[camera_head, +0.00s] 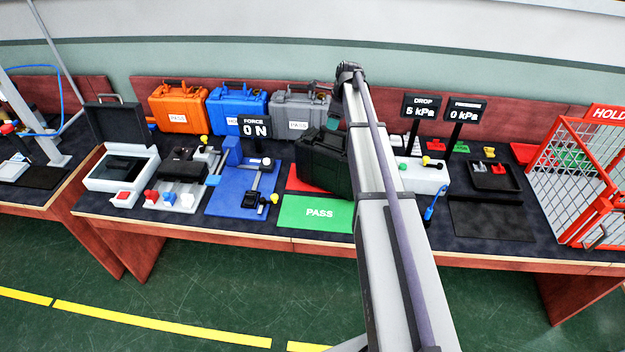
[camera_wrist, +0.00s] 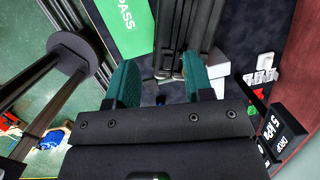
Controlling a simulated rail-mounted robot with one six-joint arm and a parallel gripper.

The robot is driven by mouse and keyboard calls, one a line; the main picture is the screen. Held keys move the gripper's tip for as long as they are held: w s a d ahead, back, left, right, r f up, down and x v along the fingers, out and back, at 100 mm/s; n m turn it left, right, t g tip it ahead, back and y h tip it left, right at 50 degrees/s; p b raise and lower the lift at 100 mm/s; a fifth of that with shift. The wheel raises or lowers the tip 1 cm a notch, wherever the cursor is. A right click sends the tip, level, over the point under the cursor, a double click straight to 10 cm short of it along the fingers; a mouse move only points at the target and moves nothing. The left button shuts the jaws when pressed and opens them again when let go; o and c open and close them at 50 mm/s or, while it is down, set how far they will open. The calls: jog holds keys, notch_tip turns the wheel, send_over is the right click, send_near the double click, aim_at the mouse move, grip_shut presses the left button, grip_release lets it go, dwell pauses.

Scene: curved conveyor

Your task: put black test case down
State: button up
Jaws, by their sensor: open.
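The black test case (camera_head: 322,160) stands on the bench in the middle of the head view, at the back of the red and green PASS mat (camera_head: 318,213). My arm covers its right side. In the wrist view the case (camera_wrist: 192,28) lies just beyond my gripper (camera_wrist: 160,78), with its dark ribbed side towards the camera. The two teal fingers are apart, and dark bench top shows between them. The right finger is close to the case; I cannot tell whether it touches.
Orange (camera_head: 178,107), blue (camera_head: 237,108) and grey (camera_head: 300,108) cases stand along the back wall. A blue fixture plate (camera_head: 235,200) lies left of the mat. A white pressure tester (camera_head: 425,177) and a red HOLD cage (camera_head: 580,180) are to the right.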

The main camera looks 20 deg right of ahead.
jog(key=s+a+n+g+h, duration=0.1)
jog(key=s+a+n, duration=1)
jog(key=s, duration=0.5)
jog(key=s+a+n+g, duration=0.1)
jog(key=s+a+n, duration=1.1)
jog(key=s, duration=0.5)
jog(key=shift+s+a+f+n+h, duration=0.15)
jog(key=shift+a+n+h, duration=0.2)
jog(key=shift+n, duration=0.55)
notch_tip(320, 180, down, 7)
jog(key=b, duration=0.6)
jog(key=shift+d+r+b, duration=0.15)
jog(key=shift+r+b, duration=0.05)
jog(key=shift+b, duration=0.1)
